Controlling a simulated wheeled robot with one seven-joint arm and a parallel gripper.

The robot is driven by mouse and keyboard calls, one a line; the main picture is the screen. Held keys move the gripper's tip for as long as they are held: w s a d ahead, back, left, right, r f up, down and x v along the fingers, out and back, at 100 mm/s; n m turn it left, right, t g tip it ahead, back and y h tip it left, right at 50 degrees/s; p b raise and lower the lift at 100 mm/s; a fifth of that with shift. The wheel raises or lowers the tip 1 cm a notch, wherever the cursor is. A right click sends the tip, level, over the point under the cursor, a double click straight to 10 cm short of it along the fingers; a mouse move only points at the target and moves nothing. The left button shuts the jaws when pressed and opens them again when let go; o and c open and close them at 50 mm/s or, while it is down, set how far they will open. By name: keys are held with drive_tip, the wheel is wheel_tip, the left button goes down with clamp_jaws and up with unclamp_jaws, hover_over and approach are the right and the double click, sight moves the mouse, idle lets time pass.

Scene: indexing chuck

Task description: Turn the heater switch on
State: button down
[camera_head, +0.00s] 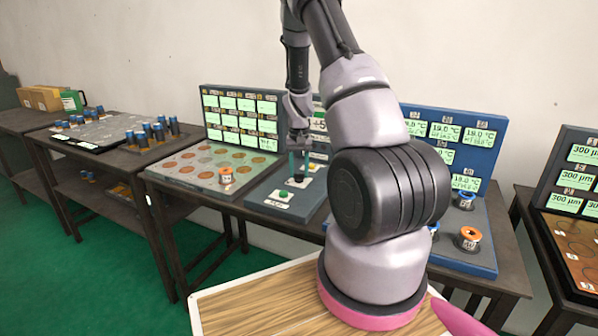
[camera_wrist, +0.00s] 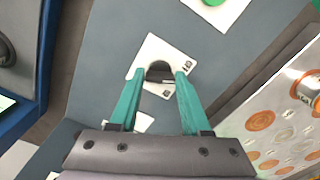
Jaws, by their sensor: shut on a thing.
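The heater switch (camera_wrist: 159,70) appears as a small dark knob on a white labelled plate (camera_wrist: 150,50) in the wrist view. The plate lies on a blue-grey panel. My gripper (camera_wrist: 158,76) has its two green fingers on either side of the knob and is shut on it. In the head view my gripper (camera_head: 298,176) points down over the middle console (camera_head: 262,198). The knob cannot be made out there. The plate's label is too small to read, and I cannot tell which position the switch is in.
A green button (camera_head: 283,194) sits on the same console, nearer its front. A tray of coloured discs (camera_head: 205,172) with an orange-topped jar (camera_head: 226,175) stands to the left. A blue console (camera_head: 480,238) with temperature displays stands to the right, partly behind my arm.

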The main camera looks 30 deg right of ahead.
drive_tip(key=m, duration=0.5)
drive_tip(key=shift+w+m, duration=0.1)
drive_tip(key=shift+m, duration=0.3)
drive_tip(key=m, duration=0.5)
drive_tip(key=shift+a, duration=0.1)
drive_tip(key=shift+m, duration=0.3)
drive_tip(key=shift+c, duration=1.8)
unclamp_jaws()
wheel_tip(320, 180, up, 11)
drive_tip(key=shift+f, duration=0.1)
